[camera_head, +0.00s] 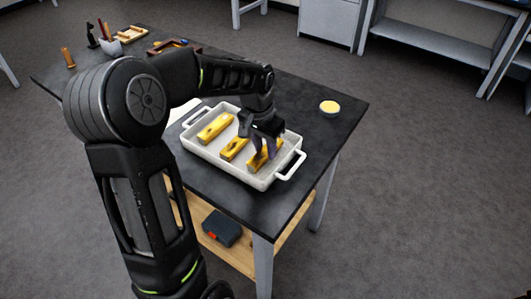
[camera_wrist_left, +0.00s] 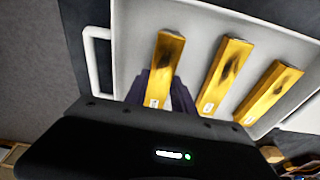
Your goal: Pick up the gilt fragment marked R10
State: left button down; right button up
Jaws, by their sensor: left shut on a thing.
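Three gilt fragments lie in a white tray (camera_head: 212,160) with handles on the dark table. The near right fragment (camera_head: 272,150) is between the fingers of my left gripper (camera_head: 262,151), which is shut on it, still at the tray. In the left wrist view this fragment (camera_wrist_left: 164,65) stands between the dark fingertips. The middle fragment (camera_head: 233,147) and the far left fragment (camera_head: 215,127) lie apart from the gripper; they also show in the left wrist view, the middle one (camera_wrist_left: 226,75) and the far one (camera_wrist_left: 268,92). Small white labels show, but their marks are unreadable. My right gripper is out of view.
A round yellow-topped dish (camera_head: 329,108) stands right of the tray on the table (camera_head: 300,88). Tools, a cup (camera_head: 111,46) and wooden trays (camera_head: 131,34) stand at the far left. A dark box (camera_head: 222,229) sits on the lower shelf.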

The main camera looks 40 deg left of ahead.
aim_at(265, 151)
pick_arm(q)
jog(key=shift+r, duration=0.1)
notch_tip(265, 151, up, 10)
dwell(0.5)
dwell(0.4)
